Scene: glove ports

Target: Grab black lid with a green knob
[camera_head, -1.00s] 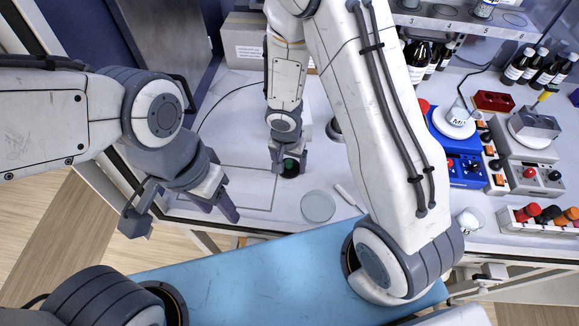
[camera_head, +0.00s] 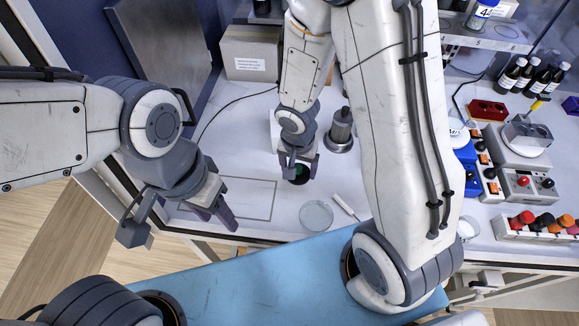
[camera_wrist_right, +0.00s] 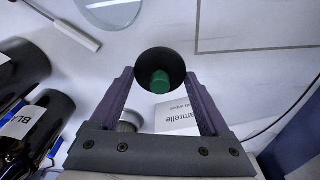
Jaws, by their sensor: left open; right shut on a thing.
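The black lid (camera_wrist_right: 164,62) is round and dark, with a green knob (camera_wrist_right: 159,82) at its middle. In the right wrist view it sits between the fingertips of my right gripper (camera_wrist_right: 159,80), which is shut on it. In the head view my right gripper (camera_head: 299,168) points down, with the black lid (camera_head: 297,181) at its fingertips and mostly hidden by them. I cannot tell whether the lid is clear of the table. My left gripper (camera_head: 213,213) is open and empty over the table's front left part.
A clear round dish (camera_head: 316,215) and a white-handled tool (camera_head: 345,207) lie in front of the lid. A grey metal cylinder (camera_head: 342,125) stands behind it. A cardboard box (camera_head: 250,55) is at the back. An outlined rectangle (camera_head: 250,199) on the left is bare.

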